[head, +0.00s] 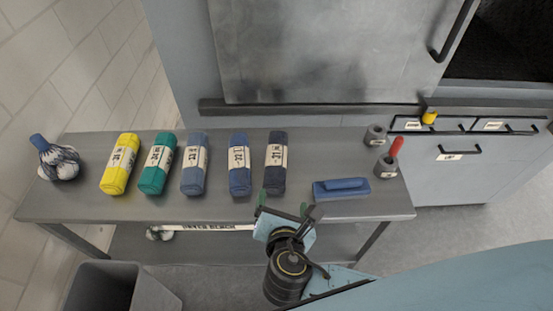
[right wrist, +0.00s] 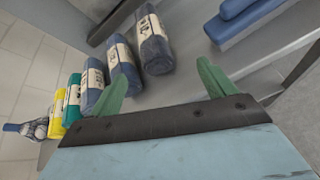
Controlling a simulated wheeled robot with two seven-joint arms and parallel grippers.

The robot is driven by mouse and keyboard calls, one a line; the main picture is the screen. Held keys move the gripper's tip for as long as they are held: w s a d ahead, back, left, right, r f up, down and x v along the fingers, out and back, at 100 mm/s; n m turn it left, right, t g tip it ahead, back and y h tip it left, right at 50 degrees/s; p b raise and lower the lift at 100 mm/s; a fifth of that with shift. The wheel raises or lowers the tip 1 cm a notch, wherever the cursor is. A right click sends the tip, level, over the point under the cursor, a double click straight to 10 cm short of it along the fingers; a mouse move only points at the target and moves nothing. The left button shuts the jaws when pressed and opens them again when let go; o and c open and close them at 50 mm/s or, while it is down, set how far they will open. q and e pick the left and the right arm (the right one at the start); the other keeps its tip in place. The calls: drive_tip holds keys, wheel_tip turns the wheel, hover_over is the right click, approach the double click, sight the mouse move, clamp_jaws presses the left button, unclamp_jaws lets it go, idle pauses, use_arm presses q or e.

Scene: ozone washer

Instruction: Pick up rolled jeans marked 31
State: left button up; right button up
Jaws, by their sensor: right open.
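Several rolled garments with white labels stand in a row on the grey table (head: 390,208): a yellow roll (head: 120,165), a teal roll (head: 157,165), a mid-blue roll (head: 194,165), a blue roll (head: 239,166) and a dark navy roll (head: 275,165). The label numbers are too small to read surely, so I cannot tell which is marked 31. My right gripper (head: 283,207) is open and empty at the table's front edge, nearer than the navy roll. In the right wrist view, the navy roll (right wrist: 154,48) lies beyond the green fingertips. My left gripper is not in view.
A blue block-like brush (head: 342,187) lies right of the rolls. Two grey cups (head: 375,135) (head: 386,167) stand at the right end, one holding a red-handled thing. A grey bin (head: 105,288) stands in front.

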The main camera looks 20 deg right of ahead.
sight(277, 173)
drive_tip(key=shift+n+t, duration=0.4)
drive_tip(key=shift+n, duration=0.5)
drive_tip(key=x, duration=0.7)
drive_tip(key=shift+w+a+b, duration=0.3)
drive_tip(key=shift+w, duration=0.2)
drive_tip(key=shift+a+f+b+x, duration=0.1)
drive_tip(key=shift+f+b+x, duration=0.1)
drive_tip(key=shift+x, duration=1.2)
drive_tip(key=shift+a+f+b+x, duration=0.1)
drive_tip(key=shift+f+x, duration=0.05)
drive_tip(key=shift+x, duration=1.25)
drive_tip(key=shift+s, duration=0.1)
drive_tip(key=c, duration=1.3)
